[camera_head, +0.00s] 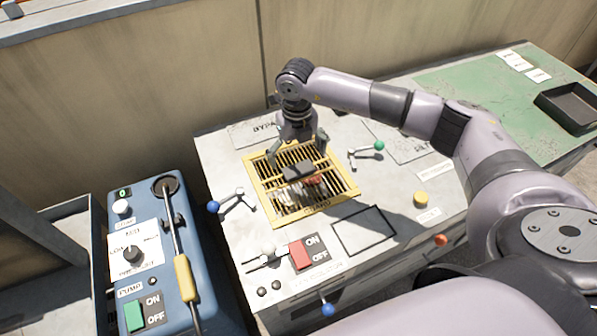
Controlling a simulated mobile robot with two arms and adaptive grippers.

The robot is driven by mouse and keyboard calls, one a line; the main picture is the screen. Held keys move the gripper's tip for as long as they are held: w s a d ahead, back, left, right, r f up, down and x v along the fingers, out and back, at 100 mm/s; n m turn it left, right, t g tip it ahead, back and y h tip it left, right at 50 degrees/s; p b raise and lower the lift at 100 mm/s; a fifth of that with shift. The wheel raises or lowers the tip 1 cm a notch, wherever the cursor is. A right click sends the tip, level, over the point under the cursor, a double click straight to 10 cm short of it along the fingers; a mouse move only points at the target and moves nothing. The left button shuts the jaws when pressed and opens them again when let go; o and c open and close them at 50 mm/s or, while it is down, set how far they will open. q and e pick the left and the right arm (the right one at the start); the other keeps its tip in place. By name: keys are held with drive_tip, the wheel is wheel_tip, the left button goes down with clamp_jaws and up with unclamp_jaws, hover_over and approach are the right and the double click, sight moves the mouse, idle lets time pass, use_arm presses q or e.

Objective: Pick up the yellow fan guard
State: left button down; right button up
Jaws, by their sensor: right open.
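The yellow fan guard (338,188) is a square grille with dark slots, lying on top of the grey condenser cabinet (225,160). A dark handle-like block (298,172) shows over its middle, with something reddish beside it. My right gripper (298,158) reaches down from above over the guard's far half. Its fingers are spread apart, one to each side of the dark block, and nothing is seen held. I cannot tell whether the fingers touch the guard. My left gripper is not in view.
A blue-balled lever (213,207) and a green-balled lever (379,146) flank the guard. A red switch (300,255) and yellow button (420,199) sit nearer. A blue pump box (150,215) stands left. A black tray (570,108) lies on the green surface (470,85) at right.

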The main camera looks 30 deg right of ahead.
sight(299, 169)
drive_tip(key=shift+w+d+f+p, duration=0.15)
drive_tip(key=shift+f+p, duration=0.15)
drive_tip(key=shift+f, duration=1.2)
drive_tip(key=shift+w+d+f+p, duration=0.15)
drive_tip(key=shift+f+p, duration=0.15)
drive_tip(key=shift+f, duration=1.15)
drive_tip(key=shift+s, duration=0.1)
drive_tip(key=shift+c, duration=0.4)
drive_tip(key=shift+r, duration=0.1)
drive_tip(key=c, duration=1.5)
